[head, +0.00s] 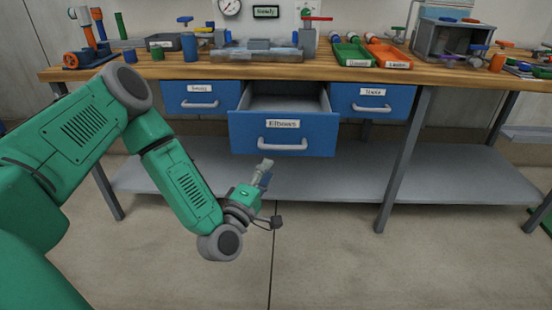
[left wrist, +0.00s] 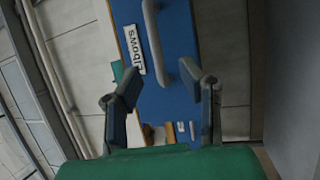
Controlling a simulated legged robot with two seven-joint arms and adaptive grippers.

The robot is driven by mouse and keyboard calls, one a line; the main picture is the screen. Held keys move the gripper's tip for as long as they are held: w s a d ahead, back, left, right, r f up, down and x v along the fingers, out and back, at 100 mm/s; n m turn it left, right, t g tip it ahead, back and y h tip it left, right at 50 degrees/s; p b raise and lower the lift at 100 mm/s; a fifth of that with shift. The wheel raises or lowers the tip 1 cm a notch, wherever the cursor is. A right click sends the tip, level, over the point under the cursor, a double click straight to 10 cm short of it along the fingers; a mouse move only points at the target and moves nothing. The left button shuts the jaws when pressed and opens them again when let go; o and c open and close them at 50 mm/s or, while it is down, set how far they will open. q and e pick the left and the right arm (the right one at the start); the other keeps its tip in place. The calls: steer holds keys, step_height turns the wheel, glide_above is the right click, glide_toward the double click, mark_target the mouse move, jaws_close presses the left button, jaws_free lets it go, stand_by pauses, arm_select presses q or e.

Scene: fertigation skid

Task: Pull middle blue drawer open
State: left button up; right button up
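The middle blue drawer (head: 250,141), labelled "Elbows", stands pulled out well past the drawers on both sides, and its grey interior shows from above. Its light grey bar handle (head: 283,145) is on the front, below the label. My left gripper (head: 270,193) is below and in front of the drawer, apart from the handle. In the left wrist view its fingers (left wrist: 162,84) are spread with nothing held between them. The blue drawer front (left wrist: 172,108) and the handle (left wrist: 151,32) show beyond them. My right gripper is in neither view.
Closed blue drawers flank the middle one, at left (head: 187,103) and right (head: 385,108). A wooden bench top (head: 170,72) above carries tools, fittings and trays. A grey lower shelf (head: 340,178) lies beneath. The floor in front is clear.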

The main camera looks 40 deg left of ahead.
arm_select(q)
steer(key=shift+v, duration=1.5)
